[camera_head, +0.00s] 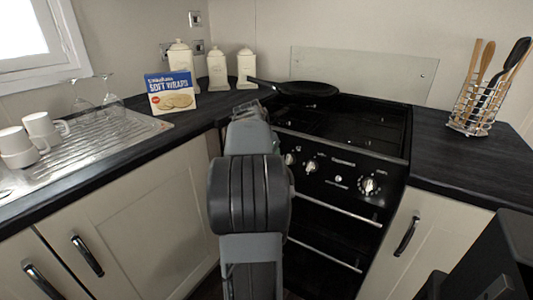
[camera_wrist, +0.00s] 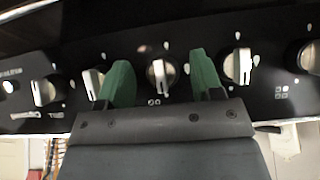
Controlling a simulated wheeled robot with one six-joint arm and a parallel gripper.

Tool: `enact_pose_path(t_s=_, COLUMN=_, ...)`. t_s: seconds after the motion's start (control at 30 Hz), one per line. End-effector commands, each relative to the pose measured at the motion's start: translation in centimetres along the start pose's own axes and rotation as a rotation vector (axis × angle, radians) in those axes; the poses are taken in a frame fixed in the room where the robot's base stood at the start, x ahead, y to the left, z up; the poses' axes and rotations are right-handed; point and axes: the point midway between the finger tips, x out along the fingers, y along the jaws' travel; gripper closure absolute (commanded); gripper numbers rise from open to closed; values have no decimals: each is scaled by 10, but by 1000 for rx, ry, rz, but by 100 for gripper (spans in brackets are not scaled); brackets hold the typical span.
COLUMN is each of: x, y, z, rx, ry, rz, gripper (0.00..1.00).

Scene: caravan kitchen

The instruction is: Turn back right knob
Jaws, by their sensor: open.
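The black stove (camera_head: 340,130) has a front panel with several silver and white knobs. A large knob (camera_head: 369,186) and a smaller knob (camera_head: 312,166) show in the head view; my arm hides part of the panel's left side. In the wrist view, my gripper (camera_wrist: 162,78) is open, its green fingers on either side of a middle knob (camera_wrist: 160,75). I cannot tell whether they touch it. Another knob (camera_wrist: 92,82) is just left of the left finger, and one (camera_wrist: 237,65) is right of the right finger. Which is the back right knob is not clear.
A black pan (camera_head: 305,89) sits at the back of the stove. The oven handle (camera_head: 335,205) runs below the knobs. A utensil rack (camera_head: 475,108) stands on the right counter. Soft wraps (camera_head: 170,92), canisters (camera_head: 217,70) and mugs (camera_head: 40,127) are on the left.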

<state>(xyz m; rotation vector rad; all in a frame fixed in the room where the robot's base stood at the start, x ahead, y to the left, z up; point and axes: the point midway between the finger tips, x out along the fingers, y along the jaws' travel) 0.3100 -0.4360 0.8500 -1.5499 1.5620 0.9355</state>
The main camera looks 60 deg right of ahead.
Motion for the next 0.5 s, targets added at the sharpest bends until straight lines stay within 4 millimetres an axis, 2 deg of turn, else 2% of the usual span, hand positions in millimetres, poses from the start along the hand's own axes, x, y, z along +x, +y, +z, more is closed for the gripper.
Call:
enact_pose_path(t_s=0.13, x=-3, y=0, z=-1, rx=0, ry=1, rz=-1, gripper=40)
enact_pose_path(t_s=0.23, x=-13, y=0, z=-1, rx=0, ry=2, rz=-1, gripper=40)
enact_pose_path(t_s=0.5, x=-66, y=0, z=-2, rx=0, ry=3, rz=-3, gripper=40)
